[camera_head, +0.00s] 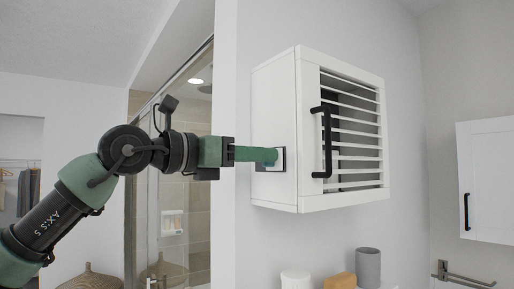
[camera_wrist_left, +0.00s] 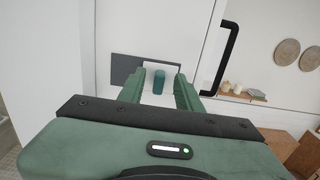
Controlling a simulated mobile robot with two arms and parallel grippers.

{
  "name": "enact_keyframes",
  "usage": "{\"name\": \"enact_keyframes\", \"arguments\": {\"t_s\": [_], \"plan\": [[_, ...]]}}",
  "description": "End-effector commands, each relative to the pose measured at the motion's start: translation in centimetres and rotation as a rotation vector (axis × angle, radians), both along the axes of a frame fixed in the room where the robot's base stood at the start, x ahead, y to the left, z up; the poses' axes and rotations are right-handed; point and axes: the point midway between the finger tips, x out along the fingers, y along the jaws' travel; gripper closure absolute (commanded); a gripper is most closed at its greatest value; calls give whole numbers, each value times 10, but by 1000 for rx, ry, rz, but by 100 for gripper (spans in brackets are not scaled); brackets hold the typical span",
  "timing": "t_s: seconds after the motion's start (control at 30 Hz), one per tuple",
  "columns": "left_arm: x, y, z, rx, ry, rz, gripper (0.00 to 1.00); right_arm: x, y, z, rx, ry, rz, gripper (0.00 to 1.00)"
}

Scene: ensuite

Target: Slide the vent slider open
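A white wall cabinet (camera_head: 274,110) has a small vent on its left side face, with a light sliding plate (camera_head: 281,158) beside a dark part. In the left wrist view the vent slider's teal round knob (camera_wrist_left: 159,78) stands on a white plate, with a dark grey strip (camera_wrist_left: 129,68) to its left. My left gripper (camera_head: 272,156) reaches the vent from the left. In the wrist view its green fingers (camera_wrist_left: 158,88) are open, one on each side of the knob, with a gap showing on both sides. My right gripper is not in view.
The cabinet's slatted front carries a black bar handle (camera_head: 324,141), close to my left gripper's right side in the wrist view. Below are a grey cup (camera_head: 368,267), a yellowish block (camera_head: 340,281) and a white container (camera_head: 296,280). A glass shower stands behind my arm.

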Motion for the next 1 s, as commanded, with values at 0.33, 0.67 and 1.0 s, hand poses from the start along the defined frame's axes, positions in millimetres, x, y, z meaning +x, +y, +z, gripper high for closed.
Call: {"name": "enact_keyframes", "arguments": {"t_s": [0.33,0.67,1.0], "plan": [[1,-2,-1,0,0,0,85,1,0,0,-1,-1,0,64],[1,-2,0,-1,-1,-1,100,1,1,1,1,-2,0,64],[1,-1,0,-1,-1,-1,100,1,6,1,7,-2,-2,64]]}}
